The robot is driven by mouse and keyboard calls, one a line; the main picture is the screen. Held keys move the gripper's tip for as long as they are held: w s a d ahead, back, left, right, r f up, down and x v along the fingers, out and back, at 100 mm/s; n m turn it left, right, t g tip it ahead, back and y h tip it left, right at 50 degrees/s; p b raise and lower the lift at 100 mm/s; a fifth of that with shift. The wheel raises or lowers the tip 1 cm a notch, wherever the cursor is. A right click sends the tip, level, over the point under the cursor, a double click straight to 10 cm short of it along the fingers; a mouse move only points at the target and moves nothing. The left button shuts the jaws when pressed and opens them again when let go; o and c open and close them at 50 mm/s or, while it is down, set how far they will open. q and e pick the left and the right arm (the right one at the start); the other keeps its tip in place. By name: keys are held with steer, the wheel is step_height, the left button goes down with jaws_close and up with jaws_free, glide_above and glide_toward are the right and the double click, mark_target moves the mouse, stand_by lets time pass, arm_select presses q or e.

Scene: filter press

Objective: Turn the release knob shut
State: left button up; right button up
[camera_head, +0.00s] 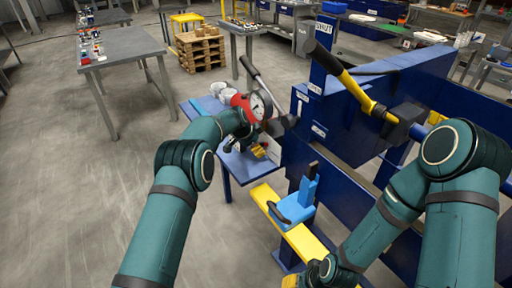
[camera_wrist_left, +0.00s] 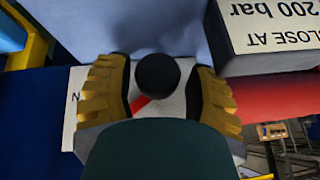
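The release knob (camera_wrist_left: 158,76) is round and black in the left wrist view. It sits in front of a pale plate (camera_wrist_left: 72,110) that is partly covered, and a short red mark shows just below the knob. My left gripper (camera_wrist_left: 160,88) has its yellow fingers apart on either side of the knob, with narrow gaps visible at both sides. In the head view my left gripper (camera_head: 258,150) is low beside the pressure gauge (camera_head: 257,106), and the knob is hidden there. My right gripper (camera_head: 322,270) is at the bottom, by the yellow beam; its fingers are unclear.
A sign reading "CLOSE AT 200 bar" (camera_wrist_left: 275,30) appears upside down beside the knob. The blue press frame (camera_head: 350,140) stands right, with a yellow-sleeved lever (camera_head: 343,74). A light-blue clamp-like part (camera_head: 296,203) sits on the yellow beam (camera_head: 308,245).

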arm_select(q)
steer(key=v, duration=1.2)
steer(key=shift+f, duration=0.1)
